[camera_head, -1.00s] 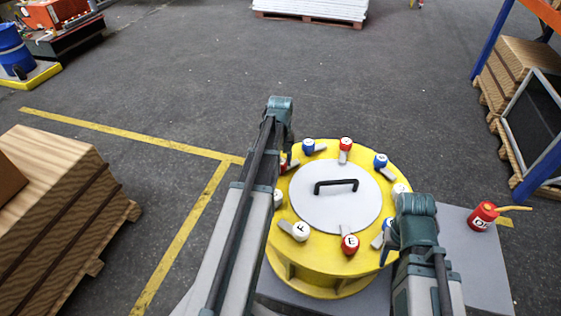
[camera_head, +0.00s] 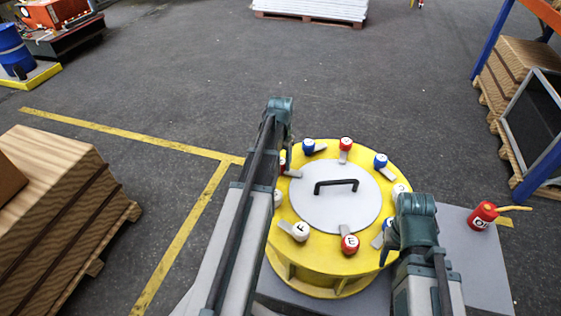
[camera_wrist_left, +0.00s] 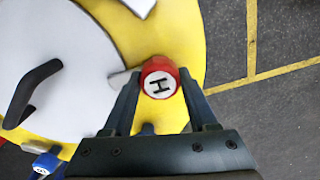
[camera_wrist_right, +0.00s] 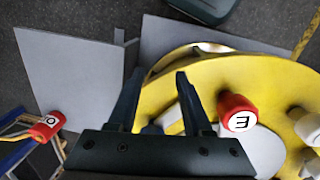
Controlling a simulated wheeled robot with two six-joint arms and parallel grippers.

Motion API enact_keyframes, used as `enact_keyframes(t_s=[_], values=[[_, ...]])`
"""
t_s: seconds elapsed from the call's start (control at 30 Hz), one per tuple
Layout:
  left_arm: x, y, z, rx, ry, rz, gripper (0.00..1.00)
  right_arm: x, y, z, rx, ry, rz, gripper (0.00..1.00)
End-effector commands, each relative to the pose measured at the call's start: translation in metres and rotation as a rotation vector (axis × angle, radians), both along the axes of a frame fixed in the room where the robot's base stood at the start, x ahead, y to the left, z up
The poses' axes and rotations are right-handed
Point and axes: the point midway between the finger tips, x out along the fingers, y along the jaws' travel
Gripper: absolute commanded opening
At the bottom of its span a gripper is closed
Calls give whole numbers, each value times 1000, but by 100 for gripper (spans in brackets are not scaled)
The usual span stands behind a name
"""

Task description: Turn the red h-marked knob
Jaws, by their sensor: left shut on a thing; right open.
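The red H-marked knob (camera_wrist_left: 159,77) sits near the rim of the yellow round housing (camera_wrist_left: 190,30), with a grey lever at its side. My left gripper (camera_wrist_left: 159,85) is shut on this knob, one finger on each side. In the head view only a sliver of the knob (camera_head: 283,160) shows past my left arm. My right gripper (camera_wrist_right: 155,78) is open and empty near the housing's right side. A red E-marked knob (camera_wrist_right: 237,111) is just right of its fingers and apart from them.
The grey lid (camera_head: 320,205) with a black handle (camera_head: 336,184) is ringed by several red, white and blue knobs. A red canister (camera_head: 483,216) stands on the grey platform (camera_head: 475,265) at the right.

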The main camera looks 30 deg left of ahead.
Motion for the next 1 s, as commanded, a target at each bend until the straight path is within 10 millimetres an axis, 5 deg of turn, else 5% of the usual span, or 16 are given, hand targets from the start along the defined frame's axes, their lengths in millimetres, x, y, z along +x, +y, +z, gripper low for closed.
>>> enact_keyframes(t_s=[0.9, 0.93, 1.0], values=[[0, 0, 0, 0, 0, -158, 3, 0, 0, 0, 0, 0, 0, 50], [0, 0, 0, 0, 0, -158, 62, 0, 0, 0, 0, 0, 0, 50], [0, 0, 0, 0, 0, -157, 75, 0, 0, 0, 0, 0, 0, 50]])
